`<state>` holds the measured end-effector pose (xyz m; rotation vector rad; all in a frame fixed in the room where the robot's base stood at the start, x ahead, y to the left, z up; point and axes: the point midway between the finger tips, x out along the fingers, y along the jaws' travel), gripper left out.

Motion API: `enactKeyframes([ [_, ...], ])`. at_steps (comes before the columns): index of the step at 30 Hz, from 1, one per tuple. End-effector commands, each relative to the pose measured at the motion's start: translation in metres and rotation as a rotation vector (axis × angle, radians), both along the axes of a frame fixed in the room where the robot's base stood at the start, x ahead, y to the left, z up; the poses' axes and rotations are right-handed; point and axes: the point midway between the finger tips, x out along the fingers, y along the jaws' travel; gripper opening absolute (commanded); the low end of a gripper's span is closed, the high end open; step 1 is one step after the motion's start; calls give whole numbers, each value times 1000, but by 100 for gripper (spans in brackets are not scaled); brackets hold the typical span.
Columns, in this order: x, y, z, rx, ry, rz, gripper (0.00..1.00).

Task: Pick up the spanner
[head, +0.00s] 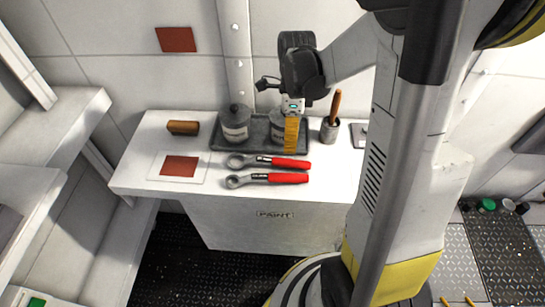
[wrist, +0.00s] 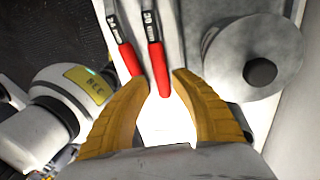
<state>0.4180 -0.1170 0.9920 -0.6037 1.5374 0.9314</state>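Two spanners with grey ring ends and red handles lie side by side on the white worktop: the back spanner (head: 285,162) and the front spanner (head: 285,178). My gripper (head: 291,151) has yellow fingers and hangs above the tray's front edge, by the back spanner's handle. In the wrist view, the fingers (wrist: 162,82) stand apart with nothing held. One red handle (wrist: 157,66) ends in line with the gap between the fingertips; the other red handle (wrist: 130,58) lies to its left. The spanners' ring ends are outside the wrist view.
A dark tray (head: 218,145) behind the spanners holds two lidded grey cans (head: 236,128), one partly hidden by my gripper. A cup with a wooden-handled tool (head: 330,129) stands right. A brown block (head: 183,127) and a red-brown square on a white sheet (head: 180,166) lie left.

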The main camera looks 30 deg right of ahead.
Motion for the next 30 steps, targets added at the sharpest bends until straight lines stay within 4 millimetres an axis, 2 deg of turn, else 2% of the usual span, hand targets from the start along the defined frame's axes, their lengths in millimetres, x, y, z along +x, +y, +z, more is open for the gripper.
enactKeyframes([
  [1,-1,1,-10,0,0,1,29],
  [3,-3,2,-17,0,-1,1,29],
  [10,-5,5,-33,0,-1,2,29],
  [15,-10,9,-61,-1,-2,2,29],
  [18,-12,11,-71,-1,-2,2,29],
  [25,-13,11,-71,-1,-2,3,28],
  [27,-13,11,-71,-1,-2,3,7],
  [28,-13,11,-71,-1,-2,3,0],
  [30,-13,11,-71,-1,-2,3,0],
])
